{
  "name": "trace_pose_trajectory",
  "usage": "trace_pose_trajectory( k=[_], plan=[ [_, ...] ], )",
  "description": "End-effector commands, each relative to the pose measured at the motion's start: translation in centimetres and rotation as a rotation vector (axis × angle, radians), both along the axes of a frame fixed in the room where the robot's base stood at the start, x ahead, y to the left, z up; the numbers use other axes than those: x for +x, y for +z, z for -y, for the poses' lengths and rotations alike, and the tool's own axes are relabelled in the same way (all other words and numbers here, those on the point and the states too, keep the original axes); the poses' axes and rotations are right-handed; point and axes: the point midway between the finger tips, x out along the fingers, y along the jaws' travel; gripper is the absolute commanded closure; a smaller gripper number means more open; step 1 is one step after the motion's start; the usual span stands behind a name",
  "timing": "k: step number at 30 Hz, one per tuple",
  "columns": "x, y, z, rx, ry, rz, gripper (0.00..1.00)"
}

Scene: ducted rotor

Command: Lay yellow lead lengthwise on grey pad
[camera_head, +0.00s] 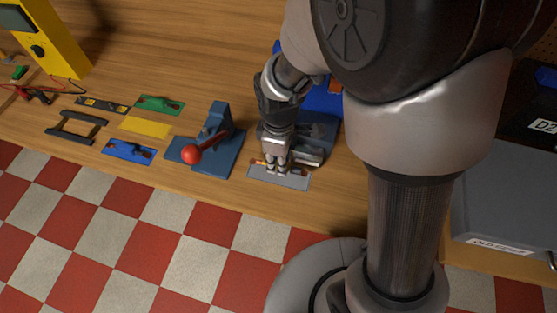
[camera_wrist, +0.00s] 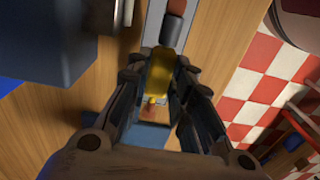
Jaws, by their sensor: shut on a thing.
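My gripper (camera_head: 277,166) points down at the grey pad (camera_head: 296,183) near the bench's front edge. In the wrist view its fingers (camera_wrist: 156,84) are shut on the yellow lead (camera_wrist: 158,70), a yellow body with a reddish-brown end. The lead runs roughly along the grey pad, which shows beside and beyond it in the wrist view (camera_wrist: 150,32). In the head view the fingers hide the lead's middle. I cannot tell whether the lead touches the pad or hangs just above it.
A blue stand with a red ball (camera_head: 191,155) is left of my gripper. Farther left are a yellow pad (camera_head: 145,127), a green pad (camera_head: 158,104), a blue pad (camera_head: 128,151) and a black frame (camera_head: 75,127). A grey case (camera_head: 505,200) is at right.

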Motion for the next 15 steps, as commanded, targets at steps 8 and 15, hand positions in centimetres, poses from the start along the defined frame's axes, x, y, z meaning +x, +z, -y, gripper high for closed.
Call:
trace_pose_trajectory(
  k=[8, 15],
  plan=[
    [-0.1, -3.7, 0.0, -0.001, 0.0, -0.003, 1.0],
    [-0.1, -3.6, 0.0, -0.001, 0.0, -0.001, 1.0]
  ],
)
